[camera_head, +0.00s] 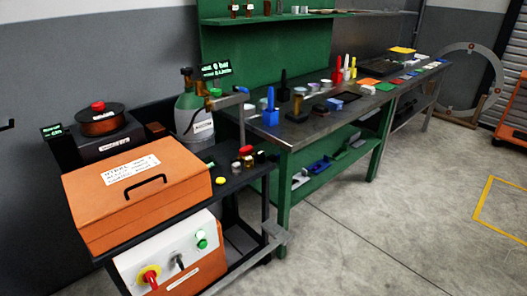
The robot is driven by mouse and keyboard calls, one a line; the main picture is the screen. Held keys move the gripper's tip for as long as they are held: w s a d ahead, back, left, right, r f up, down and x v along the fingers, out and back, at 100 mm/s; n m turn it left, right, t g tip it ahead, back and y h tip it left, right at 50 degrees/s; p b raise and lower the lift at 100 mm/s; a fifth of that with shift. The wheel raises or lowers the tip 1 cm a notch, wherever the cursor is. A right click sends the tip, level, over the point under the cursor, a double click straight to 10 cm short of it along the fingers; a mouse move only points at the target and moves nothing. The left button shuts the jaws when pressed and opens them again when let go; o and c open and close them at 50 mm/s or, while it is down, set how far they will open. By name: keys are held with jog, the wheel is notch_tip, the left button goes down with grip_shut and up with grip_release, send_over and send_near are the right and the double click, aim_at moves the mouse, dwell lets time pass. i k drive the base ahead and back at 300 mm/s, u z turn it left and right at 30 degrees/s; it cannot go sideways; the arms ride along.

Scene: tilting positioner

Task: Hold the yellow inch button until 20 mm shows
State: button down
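A small round yellow piece (220,181) sits on the dark cart top, just right of the orange box; it looks like a button, but its marking is too small to read. A dark display with green text (52,131) stands at the far left, beside the wire spool (102,120). A second display with green text (215,70) stands above the gas bottle. I cannot read a 20 mm figure on either. My gripper is not in view.
The orange box (140,185) with a black handle fills much of the cart. Below it is a white panel (165,255) with a red-yellow knob and green button. A gas bottle (194,115) stands behind.

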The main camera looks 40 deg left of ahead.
aim_at(220, 180)
jog(key=u, duration=0.05)
jog(key=i, duration=1.35)
jog(key=u, duration=2.7)
